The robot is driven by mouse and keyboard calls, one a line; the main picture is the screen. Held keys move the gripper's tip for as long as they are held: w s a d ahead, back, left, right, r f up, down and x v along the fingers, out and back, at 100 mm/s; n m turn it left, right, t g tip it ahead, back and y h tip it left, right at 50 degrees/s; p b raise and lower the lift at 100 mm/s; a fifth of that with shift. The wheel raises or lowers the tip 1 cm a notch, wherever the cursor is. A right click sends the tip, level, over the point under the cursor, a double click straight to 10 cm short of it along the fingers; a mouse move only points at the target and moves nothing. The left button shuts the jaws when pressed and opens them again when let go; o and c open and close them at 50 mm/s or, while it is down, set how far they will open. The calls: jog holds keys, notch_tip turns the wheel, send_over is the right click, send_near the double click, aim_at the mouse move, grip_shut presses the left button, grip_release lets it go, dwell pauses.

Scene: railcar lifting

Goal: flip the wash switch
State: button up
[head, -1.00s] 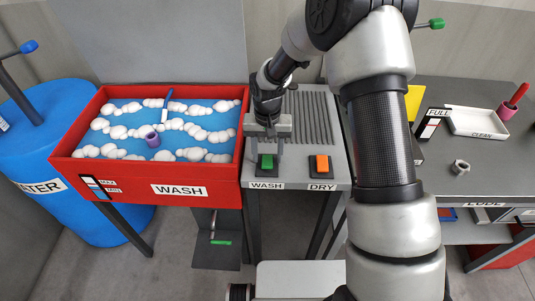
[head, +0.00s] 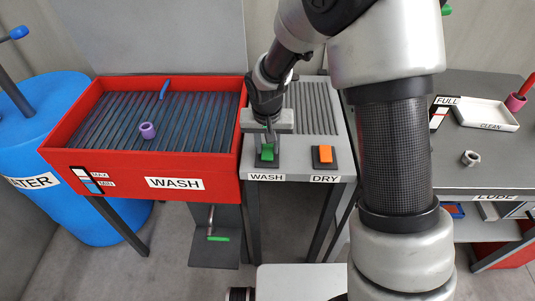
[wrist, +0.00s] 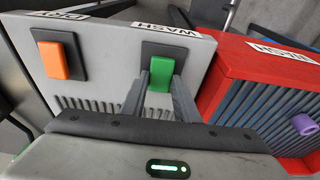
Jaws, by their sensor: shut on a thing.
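The green wash switch (head: 268,153) stands on a dark plate above the WASH label (head: 266,177) on the grey counter. In the wrist view, the green switch (wrist: 161,75) sits between my gripper's two fingers (wrist: 161,98). My gripper (head: 267,143) points down at the switch in the head view and is shut on it. The lever looks tilted up and away from the counter's front. The fingers hide parts of its sides.
The orange dry switch (head: 325,155) is close to the right. A CLEAN tray (head: 487,114) and a grey nut (head: 471,158) lie right.

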jog(key=shift+s+f+t+b, duration=0.15)
jog(key=shift+f+t+b, duration=0.2)
jog(key=shift+b, duration=0.7)
jog(key=shift+r+t, duration=0.25)
jog(key=shift+r, duration=0.1)
jog(key=o, duration=1)
jog(key=shift+o, duration=0.2)
jog(key=shift+r, duration=0.1)
jog(key=p+v, duration=0.1)
jog(key=v, duration=1.6)
jog(key=shift+p, duration=0.3)
jog(key=shift+s+r, duration=0.15)
